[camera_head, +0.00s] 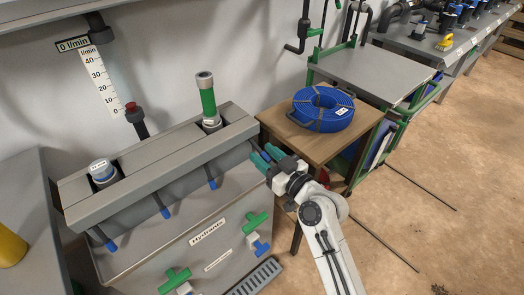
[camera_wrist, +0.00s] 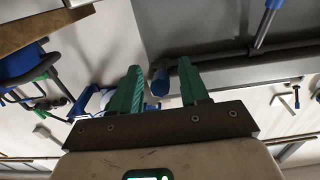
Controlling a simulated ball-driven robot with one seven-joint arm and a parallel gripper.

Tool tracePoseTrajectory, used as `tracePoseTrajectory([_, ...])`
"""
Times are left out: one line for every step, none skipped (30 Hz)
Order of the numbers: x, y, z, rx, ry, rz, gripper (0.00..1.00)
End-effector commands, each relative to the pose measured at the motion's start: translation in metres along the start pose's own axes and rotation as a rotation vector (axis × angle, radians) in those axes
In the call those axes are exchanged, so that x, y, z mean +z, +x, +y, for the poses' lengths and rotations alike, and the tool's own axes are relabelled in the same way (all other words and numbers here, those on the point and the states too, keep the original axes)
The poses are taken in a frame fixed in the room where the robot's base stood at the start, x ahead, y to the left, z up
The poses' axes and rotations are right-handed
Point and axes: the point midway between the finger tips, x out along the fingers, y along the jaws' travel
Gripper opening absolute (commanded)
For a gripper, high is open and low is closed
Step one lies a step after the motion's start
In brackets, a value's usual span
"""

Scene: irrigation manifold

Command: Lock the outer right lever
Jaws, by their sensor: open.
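The grey manifold (camera_head: 150,172) runs along the wall with several blue-tipped levers on its front side. The outer right lever (camera_head: 266,156) is at its right end, partly hidden by my gripper. My gripper (camera_head: 265,154) is open beside that end. In the wrist view, the outer right lever's blue tip (camera_wrist: 160,82) shows between the two green fingers of my gripper (camera_wrist: 159,68), with gaps on both sides. Whether the tip is at the fingers' depth, I cannot tell. A neighbouring lever (camera_head: 212,184) points down and also shows in the wrist view (camera_wrist: 268,18).
Green and blue valves (camera_head: 257,222) sit on the grey cabinet below. A wooden table (camera_head: 352,139) with a blue hose coil (camera_head: 323,108) stands close to the right of my gripper. The floor (camera_head: 450,150) at right is mostly open, with thin rods lying on it.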

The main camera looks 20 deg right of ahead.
Motion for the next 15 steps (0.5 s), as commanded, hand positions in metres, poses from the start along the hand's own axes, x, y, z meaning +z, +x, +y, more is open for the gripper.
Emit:
tracePoseTrajectory([-0.001, 0.006, 0.000, 0.000, 0.000, 0.001, 0.45])
tracePoseTrajectory([-0.001, 0.009, 0.000, 0.000, 0.000, 0.000, 0.45])
tracePoseTrajectory([0.000, 0.011, 0.000, 0.000, 0.000, -0.001, 0.45])
tracePoseTrajectory([0.000, 0.013, 0.000, 0.000, 0.000, -0.001, 0.45])
tracePoseTrajectory([0.000, 0.014, 0.000, 0.000, 0.000, 0.000, 0.45])
tracePoseTrajectory([0.000, 0.016, 0.000, 0.000, 0.000, 0.000, 0.45])
tracePoseTrajectory([0.000, 0.016, 0.000, -0.001, 0.000, 0.000, 0.45])
tracePoseTrajectory([0.000, 0.017, 0.000, 0.000, 0.000, 0.000, 0.45])
tracePoseTrajectory([0.000, 0.017, 0.000, 0.000, 0.000, -0.001, 0.45])
tracePoseTrajectory([0.000, 0.017, 0.000, 0.000, 0.000, -0.001, 0.45])
tracePoseTrajectory([0.000, 0.017, 0.000, 0.000, 0.000, -0.001, 0.45])
tracePoseTrajectory([0.000, 0.017, 0.000, 0.000, 0.000, -0.001, 0.45])
tracePoseTrajectory([0.000, 0.017, 0.000, 0.000, 0.000, -0.001, 0.45])
tracePoseTrajectory([0.000, 0.017, 0.000, 0.000, 0.000, -0.001, 0.45])
tracePoseTrajectory([0.000, 0.017, 0.000, 0.000, 0.000, -0.001, 0.44])
